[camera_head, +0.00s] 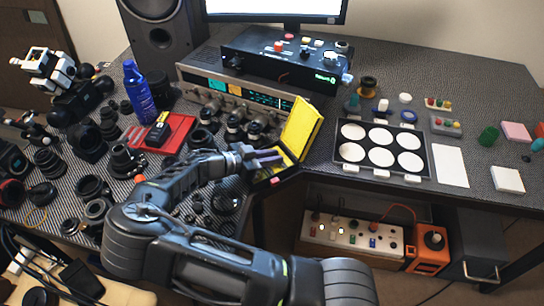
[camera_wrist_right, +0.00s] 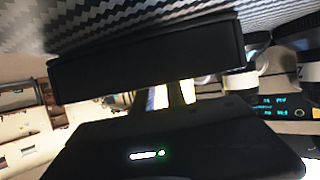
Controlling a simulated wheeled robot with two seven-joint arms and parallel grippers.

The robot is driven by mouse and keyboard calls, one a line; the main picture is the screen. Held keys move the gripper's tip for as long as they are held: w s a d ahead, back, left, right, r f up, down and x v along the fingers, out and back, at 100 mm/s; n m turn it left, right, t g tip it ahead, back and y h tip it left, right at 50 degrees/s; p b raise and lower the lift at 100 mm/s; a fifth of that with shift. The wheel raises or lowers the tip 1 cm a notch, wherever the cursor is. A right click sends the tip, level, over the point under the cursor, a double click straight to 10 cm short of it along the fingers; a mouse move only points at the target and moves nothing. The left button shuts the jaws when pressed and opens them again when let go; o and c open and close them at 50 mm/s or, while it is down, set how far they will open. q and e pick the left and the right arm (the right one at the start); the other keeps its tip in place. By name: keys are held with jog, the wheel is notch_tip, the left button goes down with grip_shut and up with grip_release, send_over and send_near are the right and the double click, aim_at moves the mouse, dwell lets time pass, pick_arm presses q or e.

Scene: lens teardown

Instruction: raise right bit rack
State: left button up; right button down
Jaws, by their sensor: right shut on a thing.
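An open case with a yellow-lined lid (camera_head: 301,128) stands at the table's front edge, left of the white-disc tray. Its dark lower half lies partly behind my right gripper (camera_head: 268,157). That gripper reaches in from the left over the case, its fingers shut at the case opening on what I take to be the right bit rack. The rack is mostly hidden by the fingers and the case wall. In the right wrist view a wide black block (camera_wrist_right: 150,60) lies across the fingers; I cannot tell if it is rack or case. My left gripper does not show.
Behind the case stand a grey instrument (camera_head: 190,73) and a black control box (camera_head: 265,62). Left are a red tray (camera_head: 183,134), a blue bottle (camera_head: 138,92) and several lens parts. A tray of white discs (camera_head: 424,164) lies right.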

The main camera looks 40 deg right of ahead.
aim_at(279, 148)
jog(key=shift+r, duration=0.15)
dwell(0.3)
jog(key=shift+d+r+y+p, duration=0.25)
jog(key=shift+y+p, duration=0.15)
jog(key=shift+y, duration=0.25)
jog(key=shift+d+r+y+p, duration=0.1)
jog(key=shift+r+y+p, duration=0.2)
jog(key=shift+y, duration=0.35)
jog(key=shift+d+r+t+y+p, duration=0.2)
jog(key=shift+y+p, duration=0.2)
jog(key=shift+y, duration=0.2)
jog(key=shift+d+r+t+y+p, duration=0.1)
jog(key=shift+d+r+y+p, duration=0.1)
jog(key=shift+y+p, duration=0.3)
jog(key=shift+s+d+r+y+p, duration=0.15)
jog(key=shift+d+y+p, duration=0.3)
jog(key=shift+y, duration=0.75)
jog(key=shift+d+y, duration=0.35)
jog(key=shift+y, duration=0.45)
jog(key=c, duration=1.4)
grip_release()
jog(key=shift+o, duration=0.2)
